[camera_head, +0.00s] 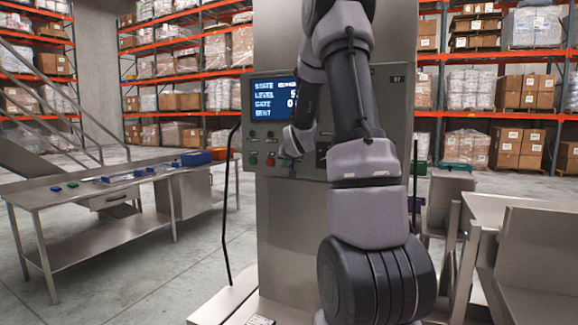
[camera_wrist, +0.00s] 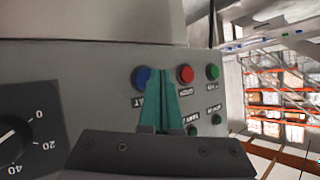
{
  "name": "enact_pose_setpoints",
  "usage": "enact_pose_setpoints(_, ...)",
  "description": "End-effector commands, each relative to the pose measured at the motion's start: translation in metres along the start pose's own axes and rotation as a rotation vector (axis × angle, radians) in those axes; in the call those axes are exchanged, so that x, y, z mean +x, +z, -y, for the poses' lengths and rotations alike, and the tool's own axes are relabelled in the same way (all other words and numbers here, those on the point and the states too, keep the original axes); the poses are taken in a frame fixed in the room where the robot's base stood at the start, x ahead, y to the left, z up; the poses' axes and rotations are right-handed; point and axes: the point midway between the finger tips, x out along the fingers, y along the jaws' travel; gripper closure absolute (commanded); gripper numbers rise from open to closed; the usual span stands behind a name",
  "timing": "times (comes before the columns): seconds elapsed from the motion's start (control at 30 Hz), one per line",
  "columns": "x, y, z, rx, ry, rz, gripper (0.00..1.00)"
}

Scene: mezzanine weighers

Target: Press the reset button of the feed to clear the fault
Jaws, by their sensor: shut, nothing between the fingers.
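The control panel of the feed (camera_head: 262,178) faces me on a grey metal cabinet, with a lit blue screen (camera_head: 272,98) above its buttons. In the wrist view, which looks upside down, a blue button (camera_wrist: 141,77), a red button (camera_wrist: 185,73) and a green button (camera_wrist: 212,72) sit in a row. My gripper (camera_wrist: 165,75) has its teal fingers shut and empty, their tips between the blue and red buttons in the picture. I cannot tell whether they touch the panel. The fingers partly cover the blue button's label. The red button (camera_head: 269,160) and green button (camera_head: 252,158) also show in the head view.
A dial (camera_wrist: 18,140) is left of my fingers in the wrist view, and small dark green round fittings (camera_wrist: 217,118) are at right. A steel bench (camera_head: 100,192) stands left of the cabinet, a metal table (camera_head: 520,215) right. Floor between bench and cabinet is open.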

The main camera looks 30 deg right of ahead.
Motion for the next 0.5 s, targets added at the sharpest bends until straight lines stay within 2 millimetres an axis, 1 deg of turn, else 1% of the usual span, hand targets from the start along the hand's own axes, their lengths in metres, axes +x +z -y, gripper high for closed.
enact_pose_setpoints(0.5, 0.0057, -0.0047, -0.0041, 0.0, 0.0, 0.0, 1.0)
